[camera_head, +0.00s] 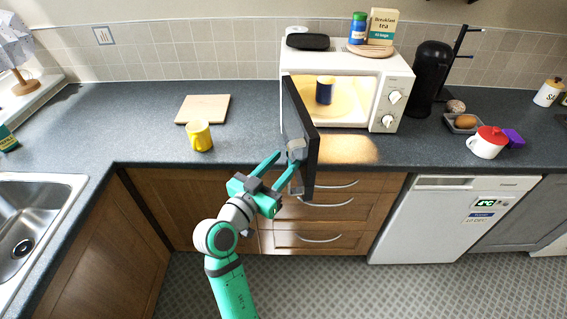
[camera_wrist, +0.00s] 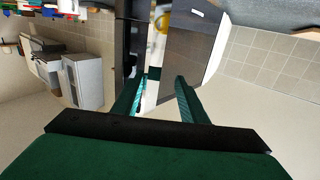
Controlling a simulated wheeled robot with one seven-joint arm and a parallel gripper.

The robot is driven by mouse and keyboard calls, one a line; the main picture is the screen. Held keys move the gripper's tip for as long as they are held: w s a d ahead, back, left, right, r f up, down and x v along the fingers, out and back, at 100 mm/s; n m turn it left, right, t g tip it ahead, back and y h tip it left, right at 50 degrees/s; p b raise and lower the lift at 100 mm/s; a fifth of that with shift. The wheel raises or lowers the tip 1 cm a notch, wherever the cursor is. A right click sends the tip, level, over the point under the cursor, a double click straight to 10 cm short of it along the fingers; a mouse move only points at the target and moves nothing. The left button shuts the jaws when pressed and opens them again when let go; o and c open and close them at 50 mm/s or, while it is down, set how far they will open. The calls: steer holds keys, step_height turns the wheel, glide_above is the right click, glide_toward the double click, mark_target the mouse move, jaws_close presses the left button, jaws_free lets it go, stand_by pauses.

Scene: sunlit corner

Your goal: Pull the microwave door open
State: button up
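The white microwave (camera_head: 396,75) stands on the counter with its dark door (camera_head: 302,120) swung wide out toward me, hinged on the left. Its lit interior shows a dark blue mug (camera_head: 325,90) with a pale rim. My gripper (camera_head: 288,157) is at the outer face of the door, near its free end, by a grey handle-like part (camera_head: 297,145). The fingers are spread apart; whether one touches the door is unclear. In the wrist view, my gripper (camera_wrist: 165,76) also shows its two fingers apart, with the dark door panel (camera_wrist: 190,45) beyond them.
A yellow mug (camera_head: 200,136) and a wooden board (camera_head: 203,108) stand left of the door. A red-lidded white pot (camera_head: 488,142) and a black coffee machine (camera_head: 430,78) are to the right. Drawers (camera_head: 325,200) lie below the counter edge. Tiled floor (camera_head: 340,285) is clear.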

steer(key=v, duration=1)
steer(key=shift+s+a, duration=0.15)
steer(key=shift+s, duration=0.05)
steer(key=shift+w, duration=0.1)
